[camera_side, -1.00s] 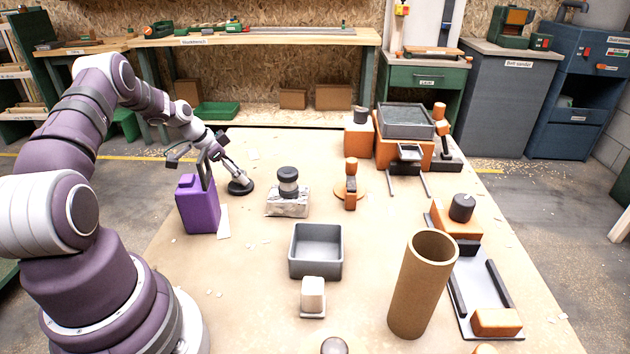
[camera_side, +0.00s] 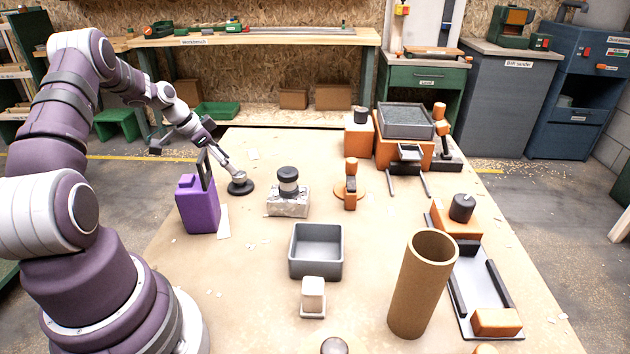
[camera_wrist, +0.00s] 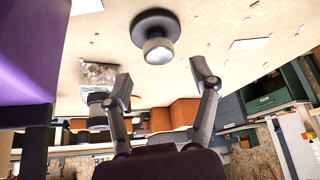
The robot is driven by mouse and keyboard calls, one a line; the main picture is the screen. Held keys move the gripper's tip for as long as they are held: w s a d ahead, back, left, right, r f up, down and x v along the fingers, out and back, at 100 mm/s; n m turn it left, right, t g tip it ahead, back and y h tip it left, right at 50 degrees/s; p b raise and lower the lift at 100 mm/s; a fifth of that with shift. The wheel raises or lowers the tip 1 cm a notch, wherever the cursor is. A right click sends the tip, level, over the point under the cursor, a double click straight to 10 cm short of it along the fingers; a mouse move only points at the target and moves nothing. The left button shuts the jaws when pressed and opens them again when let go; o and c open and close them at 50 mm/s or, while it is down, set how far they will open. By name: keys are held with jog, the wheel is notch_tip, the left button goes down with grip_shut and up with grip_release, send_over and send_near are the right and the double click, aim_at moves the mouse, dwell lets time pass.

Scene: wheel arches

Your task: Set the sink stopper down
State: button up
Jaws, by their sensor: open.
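The sink stopper, a black disc with a silvery knob, lies on the table right of the purple block in the side view (camera_side: 240,187). It also shows at the top of the wrist view (camera_wrist: 155,28), knob toward the camera. My gripper (camera_side: 224,161) is just above and left of the stopper in the side view. In the wrist view my gripper (camera_wrist: 163,82) has its two fingers spread wide, with nothing between the tips. The knob appears beyond the fingertips, apart from them.
A purple block (camera_side: 197,208) with a dark upright stands close to my gripper. A grey stone-like block with a dark round top (camera_side: 288,200) is to the right. A grey open bin (camera_side: 316,262) and a tall cardboard tube (camera_side: 415,290) stand nearer. Bare table surrounds the stopper.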

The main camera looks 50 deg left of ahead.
jog(key=d+v, duration=0.1)
jog(key=v, duration=0.6)
jog(key=w+d+r, duration=0.3)
jog(key=d+r, duration=0.5)
jog(key=d, duration=0.3)
jog(key=s+d+r+n+y, duration=0.1)
jog(key=s+d+n, duration=0.1)
jog(key=s+d, duration=0.8)
jog(key=d, duration=0.4)
